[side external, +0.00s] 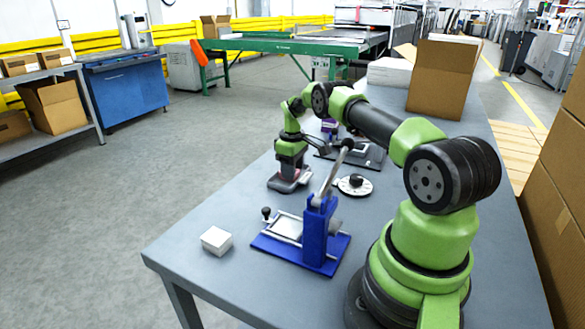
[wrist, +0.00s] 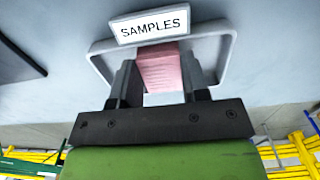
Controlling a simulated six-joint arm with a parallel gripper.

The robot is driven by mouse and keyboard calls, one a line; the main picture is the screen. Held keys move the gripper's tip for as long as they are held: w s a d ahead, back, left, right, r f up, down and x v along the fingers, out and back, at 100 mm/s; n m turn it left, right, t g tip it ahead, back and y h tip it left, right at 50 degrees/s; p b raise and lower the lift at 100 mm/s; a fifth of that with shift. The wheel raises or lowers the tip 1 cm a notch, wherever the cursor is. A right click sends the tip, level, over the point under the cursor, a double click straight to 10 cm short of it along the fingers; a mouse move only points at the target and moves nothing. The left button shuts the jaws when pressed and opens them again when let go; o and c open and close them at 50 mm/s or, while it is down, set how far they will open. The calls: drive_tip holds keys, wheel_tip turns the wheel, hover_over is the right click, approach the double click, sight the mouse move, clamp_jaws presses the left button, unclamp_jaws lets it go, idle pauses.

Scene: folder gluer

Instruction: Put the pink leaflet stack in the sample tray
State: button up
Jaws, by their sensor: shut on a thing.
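The pink leaflet stack (wrist: 163,68) is between the two fingers of my gripper (wrist: 160,78) in the wrist view. My gripper is shut on it. The sample tray (wrist: 228,50) is a grey tray with a raised rim and a white "SAMPLES" label (wrist: 150,25). The stack and fingertips are within the tray's outline there. In the side external view, my gripper (side external: 291,164) points down over the tray (side external: 287,185), and the stack is mostly hidden. I cannot tell whether the stack touches the tray floor.
A blue hand press (side external: 318,235) and a white block (side external: 216,240) stand nearer the table's front edge. A round dial (side external: 354,185) lies right of the tray. A dark fixture (side external: 362,153) and a purple stack (side external: 329,127) are behind. A cardboard box (side external: 440,80) stands at the back.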

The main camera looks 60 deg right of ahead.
drive_tip(key=shift+f, duration=0.1)
drive_tip(key=o, duration=1)
